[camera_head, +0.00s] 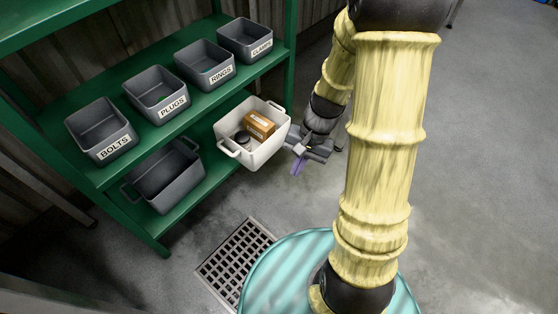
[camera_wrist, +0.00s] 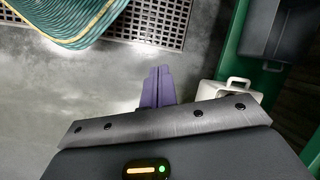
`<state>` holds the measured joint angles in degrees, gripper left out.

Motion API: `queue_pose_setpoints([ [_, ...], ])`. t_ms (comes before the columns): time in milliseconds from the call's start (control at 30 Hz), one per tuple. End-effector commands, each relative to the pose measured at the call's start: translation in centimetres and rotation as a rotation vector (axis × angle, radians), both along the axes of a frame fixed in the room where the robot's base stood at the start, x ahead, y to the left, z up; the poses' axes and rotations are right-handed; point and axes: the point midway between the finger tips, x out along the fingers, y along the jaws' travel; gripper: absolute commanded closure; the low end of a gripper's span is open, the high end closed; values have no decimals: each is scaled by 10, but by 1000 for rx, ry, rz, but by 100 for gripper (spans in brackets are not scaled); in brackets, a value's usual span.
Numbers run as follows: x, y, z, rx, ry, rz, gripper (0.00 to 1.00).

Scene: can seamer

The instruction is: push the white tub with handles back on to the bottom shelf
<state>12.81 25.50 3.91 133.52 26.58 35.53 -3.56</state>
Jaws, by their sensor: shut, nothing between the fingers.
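The white tub with handles (camera_head: 262,157) sits on the bottom shelf (camera_head: 203,184) and juts out past its front edge. It holds a brown box and a dark round thing. My gripper (camera_head: 298,166) is just right of the tub, with its purple fingers low and pointing down. In the wrist view the shut fingers of my gripper (camera_wrist: 157,87) show above the grey floor with nothing between them. The tub (camera_wrist: 232,90) shows there to the right of the fingers, partly hidden by my gripper body. I cannot tell whether my gripper touches the tub.
A grey tub with handles (camera_head: 166,176) stands on the bottom shelf to the left. Bins labelled BOLTS (camera_head: 101,131), PLUGS (camera_head: 158,95), RINGS (camera_head: 205,66) and CLAMPS (camera_head: 246,40) line the shelf above. A floor grate (camera_head: 236,252) lies in front. Green posts bound the shelf.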

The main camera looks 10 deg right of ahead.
Motion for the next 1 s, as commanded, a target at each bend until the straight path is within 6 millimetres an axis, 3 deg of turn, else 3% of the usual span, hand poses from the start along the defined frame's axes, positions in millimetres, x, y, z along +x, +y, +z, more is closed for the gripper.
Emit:
queue_pose_setpoints([
  [33,4,1,-22,49,50,-59,100],
  [100,11,4,-42,121,106,-141,100],
  [333,40,13,-104,386,263,-421,100],
  [567,79,9,-166,677,360,-716,100],
  [767,115,-11,-223,945,387,-988,100],
  [1000,146,-58,-298,1261,338,-1330,100],
])
